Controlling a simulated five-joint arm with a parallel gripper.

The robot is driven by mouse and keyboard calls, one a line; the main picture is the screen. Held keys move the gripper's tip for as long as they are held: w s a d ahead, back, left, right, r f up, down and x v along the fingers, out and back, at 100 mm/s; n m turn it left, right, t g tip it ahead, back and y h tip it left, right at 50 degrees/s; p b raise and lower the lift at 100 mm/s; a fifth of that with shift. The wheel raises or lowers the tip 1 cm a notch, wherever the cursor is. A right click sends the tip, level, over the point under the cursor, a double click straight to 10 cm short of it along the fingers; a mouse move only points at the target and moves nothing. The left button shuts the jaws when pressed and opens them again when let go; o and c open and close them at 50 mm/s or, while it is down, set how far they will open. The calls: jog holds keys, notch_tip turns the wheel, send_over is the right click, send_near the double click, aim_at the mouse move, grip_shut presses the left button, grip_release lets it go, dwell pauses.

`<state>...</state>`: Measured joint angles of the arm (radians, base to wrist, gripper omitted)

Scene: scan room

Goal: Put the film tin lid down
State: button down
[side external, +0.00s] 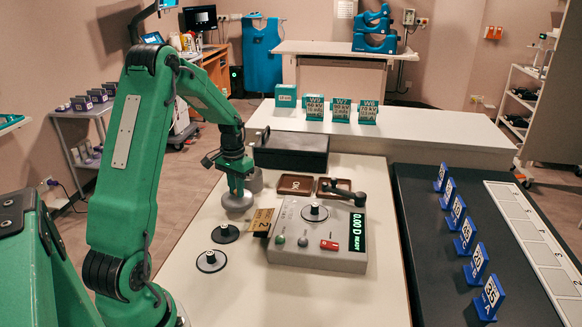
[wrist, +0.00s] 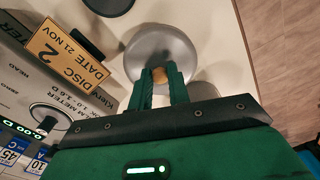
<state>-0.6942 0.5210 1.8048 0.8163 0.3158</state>
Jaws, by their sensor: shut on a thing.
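The film tin lid (wrist: 178,47) is a round grey metal lid with a tan knob, seen from above in the wrist view. My gripper (wrist: 163,72) is shut on the knob, its green fingers on either side. In the side view, my gripper (side external: 236,190) points down over the grey round lid (side external: 238,204) at the white table's far left part. I cannot tell whether the lid touches what is under it. A second grey round metal thing (side external: 256,181) stands just behind it, partly hidden by my gripper; it also shows in the wrist view (wrist: 204,91).
A yellow date card (side external: 261,221) stands beside the grey meter (side external: 318,256). A black case (side external: 291,152) and brown trays (side external: 296,184) are behind. The table's front is clear.

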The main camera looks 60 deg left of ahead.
aim_at(237, 199)
jog(key=shift+a+f, duration=0.1)
jog(key=shift+a, duration=0.05)
jog(key=shift+f, duration=2)
jog(key=shift+f, duration=0.1)
jog(key=c, duration=1.3)
grip_release()
notch_tip(237, 199, up, 12)
jog(key=shift+f, duration=0.1)
jog(key=shift+r, duration=0.2)
